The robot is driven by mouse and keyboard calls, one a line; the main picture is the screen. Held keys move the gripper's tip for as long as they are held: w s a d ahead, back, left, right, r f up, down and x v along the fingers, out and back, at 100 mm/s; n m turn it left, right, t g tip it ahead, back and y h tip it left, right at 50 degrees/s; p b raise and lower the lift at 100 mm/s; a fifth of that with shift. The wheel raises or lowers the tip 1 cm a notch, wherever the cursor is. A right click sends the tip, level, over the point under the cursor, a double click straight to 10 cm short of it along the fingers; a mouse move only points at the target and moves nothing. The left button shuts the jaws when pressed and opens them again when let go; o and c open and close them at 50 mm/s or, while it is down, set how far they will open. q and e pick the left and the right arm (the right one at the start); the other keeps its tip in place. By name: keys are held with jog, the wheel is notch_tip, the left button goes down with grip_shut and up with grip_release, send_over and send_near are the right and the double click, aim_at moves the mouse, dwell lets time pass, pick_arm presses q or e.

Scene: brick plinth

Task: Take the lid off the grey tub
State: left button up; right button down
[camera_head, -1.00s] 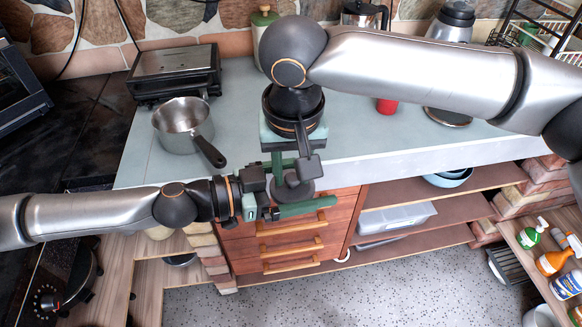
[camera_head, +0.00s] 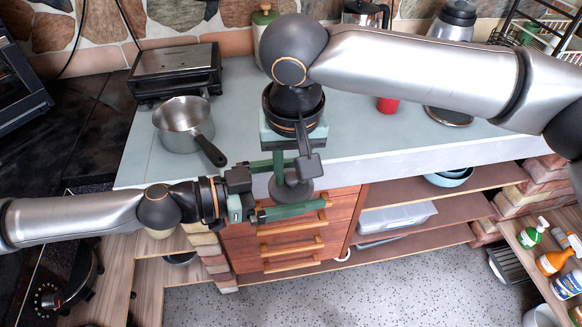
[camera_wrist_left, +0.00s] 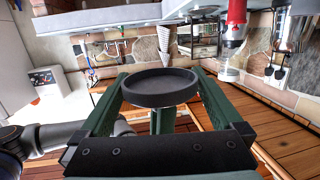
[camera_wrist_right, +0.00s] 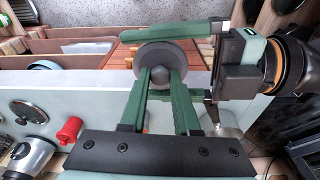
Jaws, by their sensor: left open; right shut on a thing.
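A dark grey round lid (camera_head: 290,189) with a knob hangs in front of the counter edge. My right gripper (camera_wrist_right: 158,76) is shut on the lid's knob, and the lid's top (camera_wrist_right: 183,53) shows beyond the fingertips in the right wrist view. In the left wrist view the lid's hollow, rimmed underside (camera_wrist_left: 160,88) faces me. My left gripper (camera_wrist_left: 160,77) is open, with its fingers on either side of the lid; I cannot tell whether either touches it. I cannot make out the lid's own tub in any view.
A saucepan (camera_head: 184,125) stands on the counter (camera_head: 350,135) at the left, near a black-and-steel appliance (camera_head: 175,70). A red item (camera_head: 387,105) stands behind my right arm. Below are wooden drawers (camera_head: 290,245) and shelves with a pale box (camera_head: 397,218) and blue bowls (camera_head: 448,178).

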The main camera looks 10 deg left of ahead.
pick_arm(q)
jog(key=v, duration=0.9)
jog(key=shift+s+a, duration=0.2)
jog(key=shift+a, duration=0.15)
